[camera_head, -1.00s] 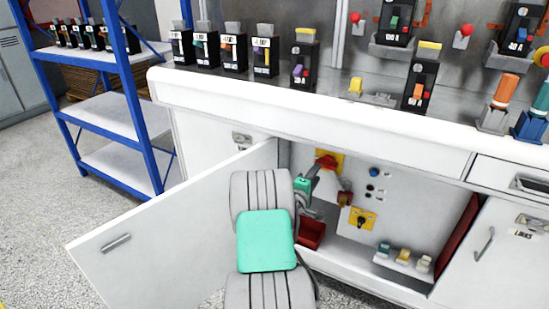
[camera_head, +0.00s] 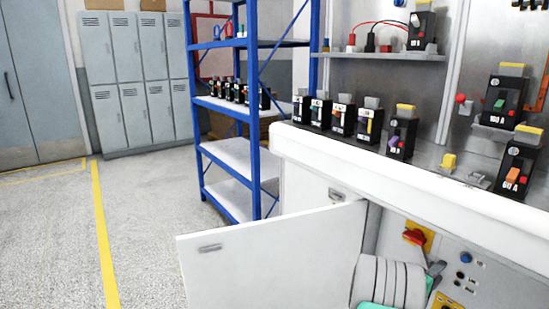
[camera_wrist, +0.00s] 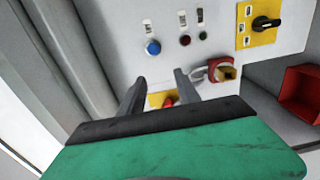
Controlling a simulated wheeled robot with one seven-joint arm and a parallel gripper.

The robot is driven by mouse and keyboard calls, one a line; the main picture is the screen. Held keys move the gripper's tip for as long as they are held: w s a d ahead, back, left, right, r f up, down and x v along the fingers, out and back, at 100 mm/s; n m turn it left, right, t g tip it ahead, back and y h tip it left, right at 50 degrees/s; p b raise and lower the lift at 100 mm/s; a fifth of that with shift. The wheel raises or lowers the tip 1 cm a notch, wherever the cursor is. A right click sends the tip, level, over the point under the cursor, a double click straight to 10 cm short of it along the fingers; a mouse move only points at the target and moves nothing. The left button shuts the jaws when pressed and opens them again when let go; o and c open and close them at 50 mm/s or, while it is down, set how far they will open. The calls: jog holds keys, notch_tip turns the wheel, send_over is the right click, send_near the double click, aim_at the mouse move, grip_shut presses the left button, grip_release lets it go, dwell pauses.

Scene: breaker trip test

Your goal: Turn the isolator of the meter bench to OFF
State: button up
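The isolator is a red rotary handle on a yellow plate (camera_head: 428,243), inside the open cabinet of the meter bench (camera_head: 490,228). In the wrist view, part of its red handle (camera_wrist: 168,101) shows low between the fingers, with a bit of yellow plate beside it; the rest is hidden by my gripper. My gripper (camera_wrist: 160,84) is open, its two grey fingers apart and pointing at the panel. No contact with the handle can be made out. A red and brass padlock-like piece (camera_wrist: 222,71) is just right of the right finger.
The open cabinet door (camera_head: 275,260) stands left of my arm. A black knob on a yellow plate (camera_wrist: 264,23), a blue button (camera_wrist: 152,47) and a red bin (camera_wrist: 300,95) are nearby. The blue shelf rack (camera_head: 254,110) stands left, with open floor beyond.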

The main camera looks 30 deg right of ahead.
jog(key=w+a+r+m+t+y+p, duration=0.2)
jog(key=w+a+r+m+y+p, duration=0.25)
jog(key=w+a+r+p, duration=0.6)
jog(key=w+a+r+y+p, duration=0.1)
jog(key=a+r+y+p, duration=0.1)
jog(key=a+r, duration=0.35)
jog(key=w+a+r+t+y+p, duration=0.1)
jog(key=w+a+r+y+p, duration=0.1)
jog(key=a, duration=0.6)
jog(key=w+a+r+y+p, duration=0.1)
jog(key=a+r+y+p, duration=0.15)
jog(key=a, duration=0.45)
jog(key=s+a+r+n+g+y+p, duration=0.1)
jog(key=s+a+r+y+p, duration=0.1)
jog(key=a, duration=0.7)
jog(key=s+a+r+n+y+p, duration=0.1)
jog(key=s+a+r+p, duration=0.3)
jog(key=a, duration=0.5)
jog(key=s+a+r+n+g+y+p, duration=0.1)
jog(key=s+a+r+y+p, duration=0.2)
jog(key=s+a, duration=0.4)
jog(key=a+r+p, duration=0.1)
jog(key=a, duration=0.1)
jog(key=shift+a+r+g+y, duration=0.25)
jog(key=shift+a+g+y, duration=0.05)
jog(key=shift+a, duration=0.1)
jog(key=shift+d, duration=0.1)
